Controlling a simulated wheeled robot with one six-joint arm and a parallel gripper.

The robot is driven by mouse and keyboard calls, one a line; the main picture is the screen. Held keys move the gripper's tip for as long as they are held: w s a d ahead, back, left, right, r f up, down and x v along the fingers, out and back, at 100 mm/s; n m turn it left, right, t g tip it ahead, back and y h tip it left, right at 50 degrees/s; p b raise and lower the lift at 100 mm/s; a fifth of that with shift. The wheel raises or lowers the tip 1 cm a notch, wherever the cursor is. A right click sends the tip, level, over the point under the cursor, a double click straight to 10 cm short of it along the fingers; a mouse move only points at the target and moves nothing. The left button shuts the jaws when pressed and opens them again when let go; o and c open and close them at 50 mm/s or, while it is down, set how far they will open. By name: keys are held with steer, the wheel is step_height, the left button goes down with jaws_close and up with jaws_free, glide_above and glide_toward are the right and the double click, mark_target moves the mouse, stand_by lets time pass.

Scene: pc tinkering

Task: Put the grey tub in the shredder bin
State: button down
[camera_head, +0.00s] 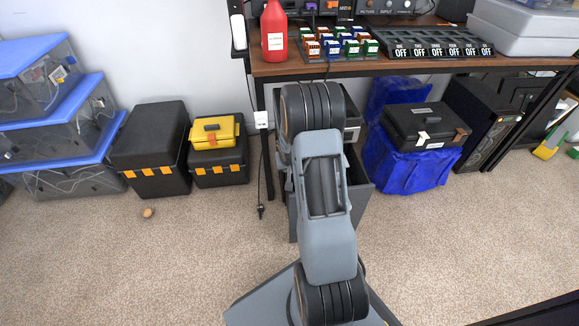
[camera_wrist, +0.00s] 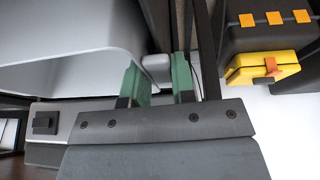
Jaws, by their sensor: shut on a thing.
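My gripper (camera_wrist: 157,84) is shut on the grey tub (camera_wrist: 70,28), with a green fingertip on either side of its rim. The tub is pale and fills the upper left of the wrist view, its hollow side partly showing. In the head view my arm hides the gripper and most or all of the tub. The shredder bin (camera_head: 360,192) is a dark grey open box under the table, partly behind my arm. I cannot tell how far the tub is from the bin.
The table (camera_head: 415,67) overhangs the bin. A yellow toolbox (camera_head: 215,131) on a black case (camera_head: 219,168) stands to the left. A black case (camera_head: 425,124) on a blue-covered box (camera_head: 407,168) stands close right. The carpet in front is mostly clear.

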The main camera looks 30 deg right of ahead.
steer(key=shift+f, duration=0.3)
steer(key=c, duration=0.9)
jaws_free()
steer(key=shift+c, duration=0.2)
steer(key=shift+r, duration=0.15)
steer(key=shift+r, duration=0.3)
steer(key=p+v, duration=0.5)
steer(key=v, duration=0.7)
steer(key=shift+r, duration=0.25)
